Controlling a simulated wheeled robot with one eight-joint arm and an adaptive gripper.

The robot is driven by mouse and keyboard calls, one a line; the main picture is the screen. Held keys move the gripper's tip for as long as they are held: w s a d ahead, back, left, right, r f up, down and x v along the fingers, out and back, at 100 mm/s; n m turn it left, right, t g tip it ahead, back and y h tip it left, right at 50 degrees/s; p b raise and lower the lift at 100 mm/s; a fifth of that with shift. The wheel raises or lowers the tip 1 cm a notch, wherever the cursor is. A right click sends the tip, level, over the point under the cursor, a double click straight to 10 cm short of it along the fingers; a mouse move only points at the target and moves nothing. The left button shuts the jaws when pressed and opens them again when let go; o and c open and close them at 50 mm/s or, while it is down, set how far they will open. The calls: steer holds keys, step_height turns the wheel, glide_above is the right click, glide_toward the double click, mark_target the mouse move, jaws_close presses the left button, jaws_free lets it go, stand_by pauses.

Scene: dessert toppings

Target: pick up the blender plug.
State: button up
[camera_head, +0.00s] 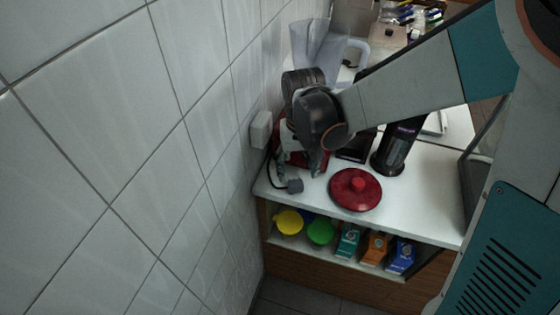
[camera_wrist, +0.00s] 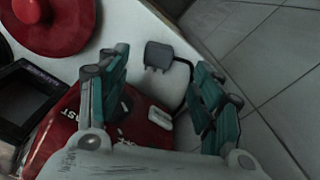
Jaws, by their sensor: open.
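The blender plug (camera_head: 295,185) is a small dark grey block on a black cord. It lies on the white counter near its front left corner, by the tiled wall. In the wrist view the plug (camera_wrist: 162,56) shows its prongs toward me, just beyond and between my fingertips, apart from both. My gripper (camera_head: 303,160) is over the counter, a little above and behind the plug in the head view. In the wrist view my gripper (camera_wrist: 163,66) has its two teal fingers spread wide with nothing held. The cord runs behind the right finger.
A red appliance with white lettering (camera_wrist: 68,125) sits under my gripper. A red lid (camera_head: 355,190) and a black cylindrical device (camera_head: 395,150) stand to the right. A wall socket box (camera_head: 261,129) is on the left wall. A clear jug (camera_head: 312,45) stands behind.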

mark_target(296, 185)
step_height(296, 185, down, 2)
steer(key=shift+d+f, duration=0.1)
steer(key=shift+d, duration=0.05)
steer(key=shift+s+f+b, duration=0.1)
steer(key=shift+f+b, duration=1.55)
steer(key=shift+f, duration=1.1)
steer(key=shift+r, duration=0.1)
steer(key=c, duration=1.2)
